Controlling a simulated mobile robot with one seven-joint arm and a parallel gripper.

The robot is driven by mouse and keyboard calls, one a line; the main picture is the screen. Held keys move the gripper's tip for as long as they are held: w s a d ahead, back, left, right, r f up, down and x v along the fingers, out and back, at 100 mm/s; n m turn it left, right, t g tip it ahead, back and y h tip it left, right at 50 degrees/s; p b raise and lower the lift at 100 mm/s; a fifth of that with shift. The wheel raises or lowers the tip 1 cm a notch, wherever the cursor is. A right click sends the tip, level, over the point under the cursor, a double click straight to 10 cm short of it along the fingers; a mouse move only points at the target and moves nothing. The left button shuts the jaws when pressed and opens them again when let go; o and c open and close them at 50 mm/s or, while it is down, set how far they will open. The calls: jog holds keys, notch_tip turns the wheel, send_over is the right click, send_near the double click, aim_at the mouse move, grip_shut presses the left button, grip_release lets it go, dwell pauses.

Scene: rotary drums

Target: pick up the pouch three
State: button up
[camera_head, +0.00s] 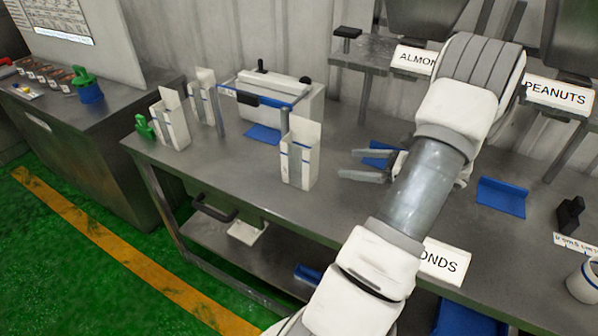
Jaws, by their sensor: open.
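Three white upright pouches with blue stripes stand on the metal table. The nearest pouch (300,160) is at the middle, its top open. Two more, a left pouch (171,120) and a pouch behind it (206,100), stand toward the table's left end. I cannot read a number on any of them, so which is pouch three is unclear. My gripper (349,164) is just right of the middle pouch, fingers pointing left toward it. It is open and empty, with a small gap to the pouch. My arm hides the gripper's base and part of the table.
A white sealer-like machine (272,98) stands behind the pouches. A blue scoop-like piece (502,197) lies on the right. Hoppers with ALMONDS and PEANUTS (556,95) signs hang at the back right. A green clamp-like item (145,127) is at the left end. The front strip left of the middle pouch is clear.

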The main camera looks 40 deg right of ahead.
aim_at(315, 160)
jog(key=x, duration=1.1)
jog(key=shift+w+a+f, duration=0.1)
jog(key=shift+w, duration=0.2)
jog(key=shift+f+x, duration=0.15)
jog(key=shift+x, duration=1.2)
jog(key=shift+f+x, duration=0.1)
jog(key=shift+x, duration=1.25)
jog(key=shift+s, duration=0.15)
jog(key=c, duration=1.3)
